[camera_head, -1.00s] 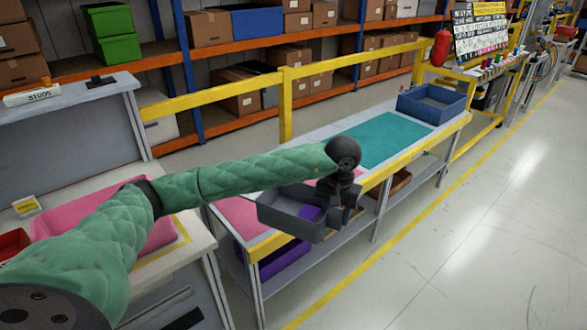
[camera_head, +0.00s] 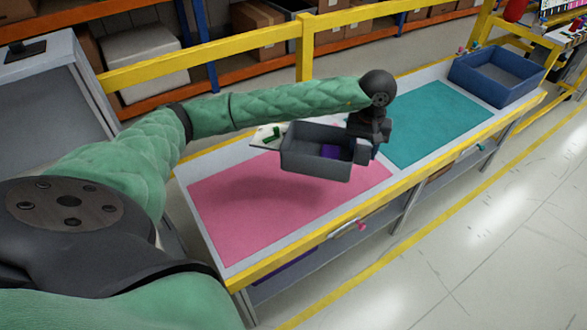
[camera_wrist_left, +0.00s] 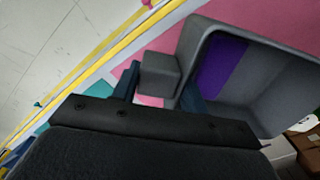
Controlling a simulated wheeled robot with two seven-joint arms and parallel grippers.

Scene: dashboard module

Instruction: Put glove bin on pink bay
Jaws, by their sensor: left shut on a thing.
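The glove bin, a grey open bin (camera_head: 314,163) with a purple item inside, hangs above the far part of the pink bay (camera_head: 270,205). A shadow lies on the pink mat below it, so it looks raised off the surface. My left gripper (camera_head: 366,148) is shut on the bin's right end. In the left wrist view the fingers (camera_wrist_left: 158,88) close around the grey block on the end of the bin (camera_wrist_left: 250,95), and the purple piece shows inside. My right gripper is not in view.
A teal mat (camera_head: 436,122) lies on the bench right of the pink bay. A blue-grey bin (camera_head: 497,82) stands at the bench's far right end. A yellow rail (camera_head: 230,58) runs behind the bench. A white card with a green item (camera_head: 268,135) is behind the grey bin.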

